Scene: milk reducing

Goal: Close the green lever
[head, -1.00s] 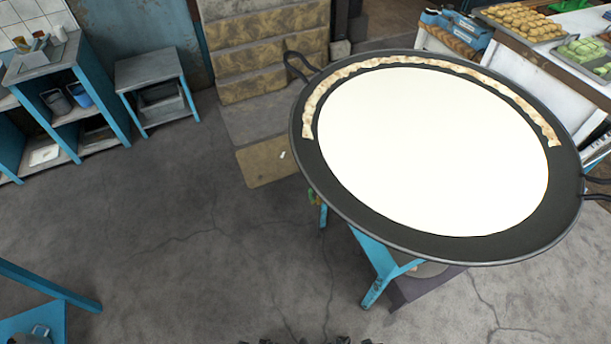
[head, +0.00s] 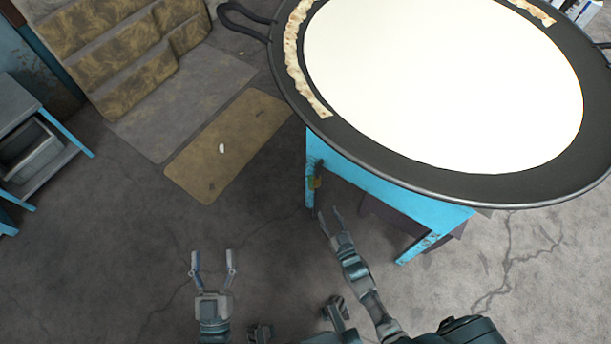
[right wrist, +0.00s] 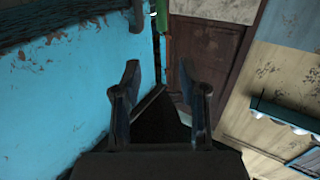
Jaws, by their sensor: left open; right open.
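A green piece (right wrist: 164,18) shows at the top of the right wrist view, beyond and between my fingers. My right gripper (head: 329,212) is open and empty, just below the lever in the head view; its fingers also show in the right wrist view (right wrist: 159,70). My left gripper (head: 213,254) is open and empty over the floor, further left.
A wide black pan (head: 480,190) holding white liquid rests on the blue stand (head: 385,188) and overhangs the lever. A blue panel (right wrist: 60,90) fills the left of the right wrist view. A tan mat (head: 228,145) lies on the floor.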

